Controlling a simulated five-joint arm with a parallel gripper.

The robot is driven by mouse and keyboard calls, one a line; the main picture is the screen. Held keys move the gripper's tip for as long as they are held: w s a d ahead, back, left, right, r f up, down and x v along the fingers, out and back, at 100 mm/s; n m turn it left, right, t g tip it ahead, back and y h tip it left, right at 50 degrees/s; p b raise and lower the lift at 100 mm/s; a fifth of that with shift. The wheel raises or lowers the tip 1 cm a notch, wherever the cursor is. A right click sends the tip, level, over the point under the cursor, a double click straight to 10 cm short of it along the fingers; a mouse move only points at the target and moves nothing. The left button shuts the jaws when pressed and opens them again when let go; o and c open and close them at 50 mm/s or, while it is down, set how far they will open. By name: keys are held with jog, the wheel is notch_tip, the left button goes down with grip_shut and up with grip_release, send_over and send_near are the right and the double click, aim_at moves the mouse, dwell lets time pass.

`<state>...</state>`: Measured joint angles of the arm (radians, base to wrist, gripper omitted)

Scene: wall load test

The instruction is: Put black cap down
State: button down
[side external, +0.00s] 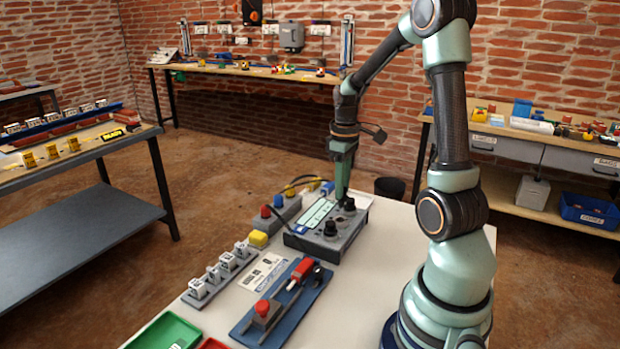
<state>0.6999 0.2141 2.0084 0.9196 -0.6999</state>
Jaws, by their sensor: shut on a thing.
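My gripper (342,195) points straight down over the far right part of a grey test box (322,245) on the white table. It is shut on a small dark thing at its fingertips, which looks like the black cap (349,204). The fingers hide part of it, and I cannot tell whether it touches the box. Another black knob (330,228) stands on the near part of the box top, apart from my gripper. The box also has a pale panel with markings on its left side.
A blue tray (240,333) with a red-button block, a red-handled tool and dark parts lies nearer on the white table (375,265). The table right of the box is clear.

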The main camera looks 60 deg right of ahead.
jog(key=shift+r, duration=0.55)
